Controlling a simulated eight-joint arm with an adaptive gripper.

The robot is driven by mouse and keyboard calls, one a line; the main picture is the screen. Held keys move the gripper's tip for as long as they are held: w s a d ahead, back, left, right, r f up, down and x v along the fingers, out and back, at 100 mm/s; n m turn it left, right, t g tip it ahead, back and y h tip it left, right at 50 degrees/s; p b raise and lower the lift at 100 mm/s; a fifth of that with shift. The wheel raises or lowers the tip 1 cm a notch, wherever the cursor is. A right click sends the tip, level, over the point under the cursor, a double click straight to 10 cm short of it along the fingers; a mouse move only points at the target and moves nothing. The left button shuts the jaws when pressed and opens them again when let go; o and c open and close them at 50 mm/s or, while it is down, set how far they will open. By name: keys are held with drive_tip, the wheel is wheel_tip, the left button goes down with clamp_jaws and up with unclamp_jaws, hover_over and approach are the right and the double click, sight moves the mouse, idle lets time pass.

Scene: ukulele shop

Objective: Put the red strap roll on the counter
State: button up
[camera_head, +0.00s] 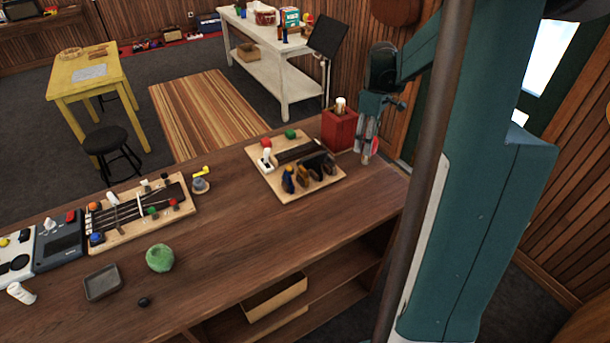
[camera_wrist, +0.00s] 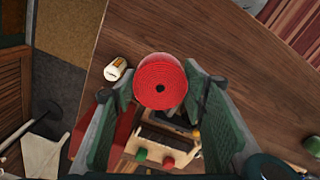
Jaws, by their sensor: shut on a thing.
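The red strap roll (camera_wrist: 160,80) is a coiled disc with a dark centre hole, held between the two green fingers of my gripper (camera_wrist: 158,82) in the wrist view. In the head view my gripper (camera_head: 369,140) hangs at the counter's far right end, beside a red box, with a bit of red showing between its fingers. The brown wooden counter (camera_head: 220,245) runs across the foreground, and its top also shows beneath the roll in the wrist view (camera_wrist: 215,45). The gap between roll and counter is hard to judge.
The red box (camera_head: 339,131) and a small white container (camera_wrist: 115,69) are close to my gripper. A wooden board (camera_head: 265,180) with small parts lies to the left.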

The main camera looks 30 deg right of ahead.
drive_tip(key=s+d, duration=0.3)
drive_tip(key=s, duration=0.1)
hover_over(373, 183)
drive_tip(key=shift+m, duration=0.3)
drive_tip(key=shift+f, duration=2.55)
drive_tip(key=shift+f, duration=0.1)
drive_tip(key=shift+f, duration=2.85)
drive_tip(key=shift+f, duration=0.1)
drive_tip(key=shift+f, duration=2)
drive_tip(key=shift+f, duration=0.1)
